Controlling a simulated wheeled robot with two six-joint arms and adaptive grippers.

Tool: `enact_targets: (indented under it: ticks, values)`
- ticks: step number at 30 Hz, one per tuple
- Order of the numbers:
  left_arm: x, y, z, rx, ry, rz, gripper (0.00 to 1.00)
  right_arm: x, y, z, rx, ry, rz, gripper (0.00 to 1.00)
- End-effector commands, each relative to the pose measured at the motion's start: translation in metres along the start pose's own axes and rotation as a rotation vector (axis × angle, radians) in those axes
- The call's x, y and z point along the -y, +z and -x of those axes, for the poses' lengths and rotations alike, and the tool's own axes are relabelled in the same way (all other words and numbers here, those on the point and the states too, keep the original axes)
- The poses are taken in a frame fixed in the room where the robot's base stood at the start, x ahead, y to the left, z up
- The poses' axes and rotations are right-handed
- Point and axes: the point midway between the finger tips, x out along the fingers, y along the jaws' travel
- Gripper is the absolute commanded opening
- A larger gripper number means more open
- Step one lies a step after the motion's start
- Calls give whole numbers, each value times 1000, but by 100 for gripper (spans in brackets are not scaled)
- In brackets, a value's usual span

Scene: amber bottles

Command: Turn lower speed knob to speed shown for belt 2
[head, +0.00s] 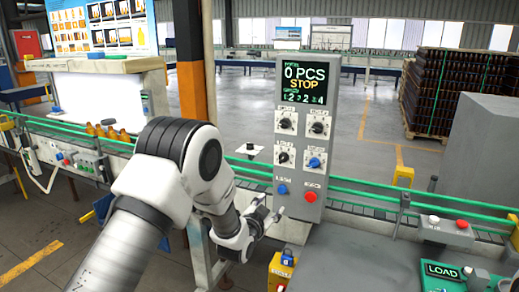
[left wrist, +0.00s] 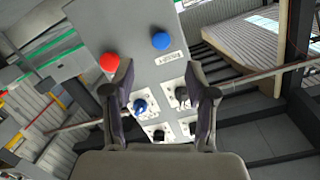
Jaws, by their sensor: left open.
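A grey control panel (head: 333,105) stands upright in the head view, its screen (head: 304,82) reading "0 PCS" and "STOP"; the small digits below are hard to read. Under it are two upper black knobs, a lower left black knob (head: 284,157) and a lower right blue knob (head: 314,162). The labels are too small to read. My left gripper (head: 272,210) is open and empty, low in front of the panel. The left wrist view shows the panel upside down, with the blue knob (left wrist: 140,106) and black knob (left wrist: 181,93) between the open fingers (left wrist: 160,92). My right gripper is out of view.
A blue button (head: 282,189) and a red button (head: 310,197) sit below the knobs, close to my left gripper. Green conveyor rails (head: 375,206) run beside the panel. A bottle pallet (head: 440,90) stands behind.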

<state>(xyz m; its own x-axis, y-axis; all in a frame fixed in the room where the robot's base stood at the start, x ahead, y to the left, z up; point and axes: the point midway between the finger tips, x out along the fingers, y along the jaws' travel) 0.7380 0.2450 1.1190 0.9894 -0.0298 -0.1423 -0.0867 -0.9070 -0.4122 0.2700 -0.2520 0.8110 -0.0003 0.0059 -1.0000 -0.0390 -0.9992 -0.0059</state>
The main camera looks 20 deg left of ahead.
Motion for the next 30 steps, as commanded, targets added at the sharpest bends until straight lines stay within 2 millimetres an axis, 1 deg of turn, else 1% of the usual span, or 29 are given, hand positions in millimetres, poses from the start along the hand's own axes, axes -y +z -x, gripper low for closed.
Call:
enact_targets:
  ticks: [1,3,4,6,8,10,15,19,23,29,30]
  values:
    - [18,-43,-4,-59,-24,-4,57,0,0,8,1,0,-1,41]
    - [34,-80,-2,-109,-45,-7,57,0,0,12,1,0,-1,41]
    - [38,-88,-1,-120,-50,-8,57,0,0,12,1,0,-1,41]
    - [42,-99,-1,-134,-57,-8,57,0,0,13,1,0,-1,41]
    - [43,-101,-6,-136,-58,-8,57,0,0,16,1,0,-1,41]
    - [44,-102,-15,-134,-57,-7,57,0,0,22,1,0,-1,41]
    - [46,-107,-48,-134,-57,-7,57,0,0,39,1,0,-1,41]
    - [46,-108,-68,-132,-56,-6,57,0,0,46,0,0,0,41]
    - [46,-107,-77,-132,-56,-6,57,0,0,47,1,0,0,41]
    - [45,-106,-77,-131,-56,-6,57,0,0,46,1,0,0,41]
    - [45,-106,-77,-131,-56,-6,43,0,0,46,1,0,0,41]
